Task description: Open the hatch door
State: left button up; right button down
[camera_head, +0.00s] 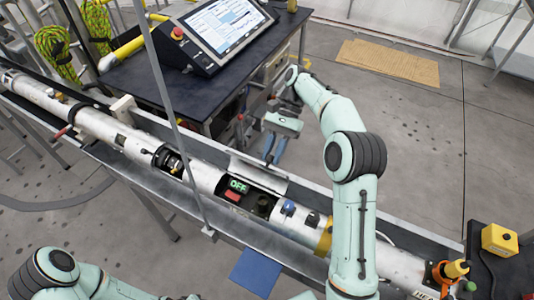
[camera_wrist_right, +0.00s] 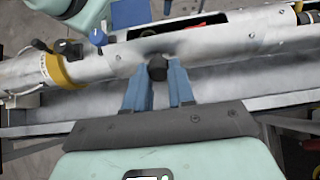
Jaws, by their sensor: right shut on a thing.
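The hatch door (camera_head: 258,174) is a silver curved panel standing open along the far side of the long metal tube (camera_head: 135,143). Beside it the hatch opening (camera_head: 262,204) shows a green "OFF" display (camera_head: 238,186) and a red block (camera_head: 232,197) inside. My right gripper (camera_head: 271,157) is on the door's outer, far side. In the right wrist view its blue fingers (camera_wrist_right: 159,73) are shut on a dark knob (camera_wrist_right: 157,67) against the silver surface. The fingertips' contact is partly hidden in the head view. My left arm shows at the lower left, its gripper out of view.
The tube lies in a grey metal trough (camera_head: 300,190). A dark bench (camera_head: 140,85) with a control screen (camera_head: 225,25) stands behind. A thin grey pole (camera_head: 165,90) crosses the left. A yellow box (camera_head: 499,239) is at the right.

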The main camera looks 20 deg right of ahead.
jog(key=shift+w+d+f+g+y, duration=0.35)
jog(key=shift+d+f+g+y, duration=0.15)
jog(key=shift+f+y, duration=0.25)
jog(key=c, duration=1)
grip_release()
jog(key=shift+o, duration=0.2)
jog(key=shift+r, duration=0.15)
jog(key=shift+r, duration=0.15)
